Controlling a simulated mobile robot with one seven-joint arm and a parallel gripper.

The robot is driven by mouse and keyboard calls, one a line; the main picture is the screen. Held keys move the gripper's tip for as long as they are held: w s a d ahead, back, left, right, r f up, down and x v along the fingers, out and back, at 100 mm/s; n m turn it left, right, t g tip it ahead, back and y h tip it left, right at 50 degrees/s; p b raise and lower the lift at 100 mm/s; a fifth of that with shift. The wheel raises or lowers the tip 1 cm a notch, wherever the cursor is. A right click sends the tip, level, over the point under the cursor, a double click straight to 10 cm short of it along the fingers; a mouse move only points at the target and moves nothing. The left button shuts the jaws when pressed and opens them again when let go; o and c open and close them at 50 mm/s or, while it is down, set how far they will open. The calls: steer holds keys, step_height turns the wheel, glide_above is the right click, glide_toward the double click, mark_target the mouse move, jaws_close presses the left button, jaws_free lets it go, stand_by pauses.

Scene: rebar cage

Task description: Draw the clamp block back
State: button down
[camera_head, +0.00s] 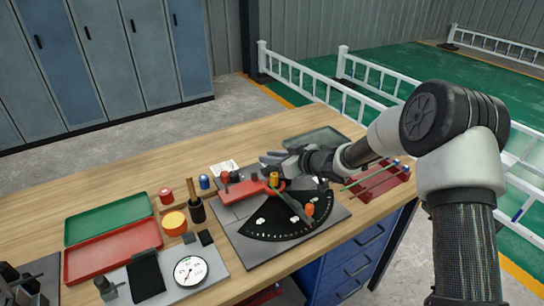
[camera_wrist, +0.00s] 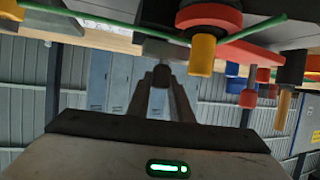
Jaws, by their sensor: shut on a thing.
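In the wrist view a grey block (camera_wrist: 166,48), which looks like the clamp block, shows just beyond my fingertips. My gripper (camera_wrist: 163,76) is shut on a small dark knob (camera_wrist: 164,70) that shows below this block in that view. In the head view my gripper (camera_head: 270,158) is at the back edge of the bending fixture, behind its yellow pin (camera_head: 274,179). My fingers hide the block there. The fixture has a red arm (camera_head: 240,190) and a black dial plate (camera_head: 280,219). A green rod (camera_wrist: 110,20) crosses the fixture in the wrist view.
An orange knob (camera_head: 309,209) stands on the dial plate. A red tray (camera_head: 391,182) with rods lies right of the fixture. Green (camera_head: 108,218) and red (camera_head: 110,252) trays, a gauge (camera_head: 190,271) and a wooden-handled tool (camera_head: 195,205) stand left. The table's back left is clear.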

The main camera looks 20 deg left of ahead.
steer(key=c, duration=1.6)
jaws_free()
steer(key=shift+w+a+r, duration=0.1)
steer(key=shift+w+a, duration=0.05)
steer(key=shift+a, duration=0.05)
steer(key=p+v, duration=0.1)
steer(key=v, duration=1.6)
steer(key=shift+s+d, duration=0.2)
steer(key=shift+s, duration=0.05)
steer(key=shift+p, duration=0.3)
